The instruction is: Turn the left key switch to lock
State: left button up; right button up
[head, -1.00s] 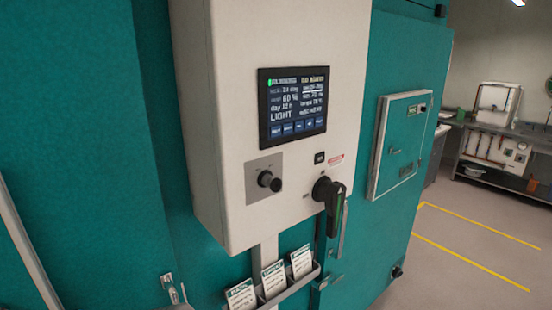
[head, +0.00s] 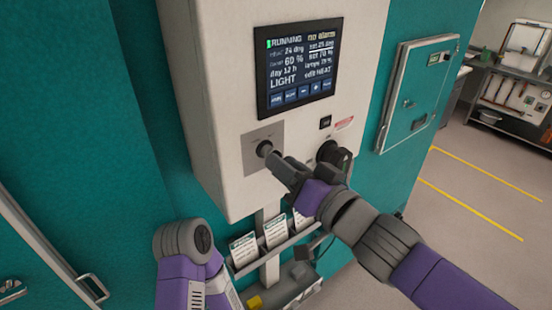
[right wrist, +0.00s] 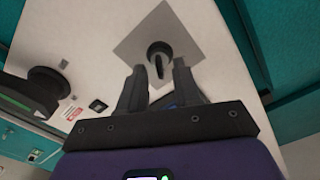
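The left key switch (head: 264,149) is a dark round knob on a square grey plate (head: 254,158), low on the white control box. In the right wrist view the key switch (right wrist: 159,55) shows a dark upright key part in its middle. My right gripper (right wrist: 158,76) is open, its two fingers pointing at the switch with the key between and just beyond their tips. In the head view the right gripper (head: 276,162) covers part of the plate's right side. Contact cannot be told. My left gripper is out of view.
A black rotary handle (head: 334,154) sits right of the switch, partly behind my right arm. A display (head: 300,78) is above. A card rack (head: 276,246) hangs below the white box (head: 210,80). Teal chamber walls stand around; open floor lies at right.

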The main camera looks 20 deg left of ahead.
jog(key=shift+x, duration=1.6)
grip_shut()
jog(key=n, duration=0.5)
jog(key=shift+f+n, duration=0.15)
jog(key=shift+n, duration=0.25)
jog(key=n+b, duration=0.1)
jog(key=n, duration=0.5)
